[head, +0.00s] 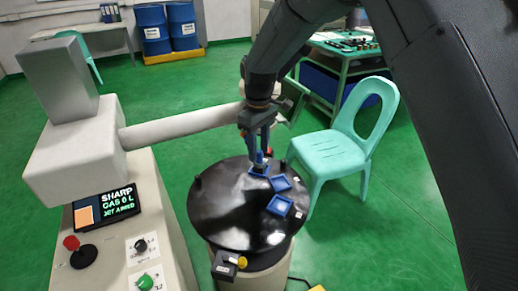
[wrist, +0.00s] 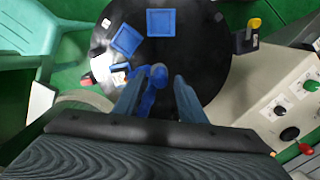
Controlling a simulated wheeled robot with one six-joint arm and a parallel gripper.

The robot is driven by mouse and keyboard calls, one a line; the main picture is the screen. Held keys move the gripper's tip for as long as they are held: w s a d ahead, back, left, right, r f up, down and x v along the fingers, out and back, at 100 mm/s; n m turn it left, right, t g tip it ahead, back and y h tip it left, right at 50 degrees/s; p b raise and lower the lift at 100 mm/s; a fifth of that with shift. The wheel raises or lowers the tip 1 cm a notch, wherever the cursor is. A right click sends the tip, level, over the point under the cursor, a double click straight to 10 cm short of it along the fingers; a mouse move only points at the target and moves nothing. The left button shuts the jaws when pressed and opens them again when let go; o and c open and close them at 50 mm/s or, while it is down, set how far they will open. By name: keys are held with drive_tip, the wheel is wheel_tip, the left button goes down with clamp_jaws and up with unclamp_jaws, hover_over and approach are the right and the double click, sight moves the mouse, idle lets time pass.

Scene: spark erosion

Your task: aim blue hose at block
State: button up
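My gripper (head: 260,138) points down over the back of the round black table. In the wrist view its two fingers (wrist: 160,92) stand apart. The blue hose (wrist: 150,90) shows between them, with a rounded tip, nearer the left finger; I see a gap to the right finger. In the head view a small blue part of the hose (head: 260,157) shows just below the fingertips. A pale block (wrist: 118,78), partly hidden, appears to sit on a blue tray just left of the hose tip. I cannot tell exactly where the hose points.
Two empty blue trays (head: 280,184) (head: 279,205) lie on the black table (head: 225,215). A black box with a yellow knob (head: 228,264) is at its front edge. The machine's control panel (head: 140,240) stands left, a green chair (head: 340,150) right. A pale horizontal arm (head: 185,128) passes behind the table.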

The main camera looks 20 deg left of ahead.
drive_tip(key=shift+d, duration=0.1)
drive_tip(key=shift+r+b, duration=1.15)
drive_tip(key=shift+r, duration=2.7)
